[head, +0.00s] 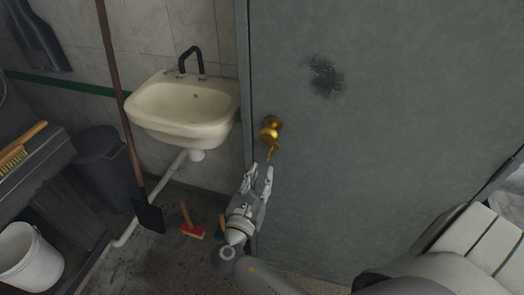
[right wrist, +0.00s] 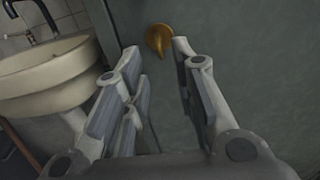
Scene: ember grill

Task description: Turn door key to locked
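A grey-green door (head: 390,150) fills the right of the head view, with a dark smudge on it. A round brass knob (head: 271,127) sits near its left edge. A small brass key (head: 271,152) shows just below the knob, slanting down. My right gripper (head: 261,171) is open and empty, its fingers pointing up just below the key. In the right wrist view a brass piece (right wrist: 158,39) shows beyond and between the open fingertips (right wrist: 157,55), apart from them. I cannot tell there where knob and key divide. My left gripper is not in view.
A cream sink (head: 185,115) with a black tap hangs on the tiled wall left of the door. A long-handled shovel (head: 148,214), a red-headed brush (head: 192,230), a dark bin (head: 110,165) and a white bucket (head: 25,258) stand further left. The door face right of the knob is clear.

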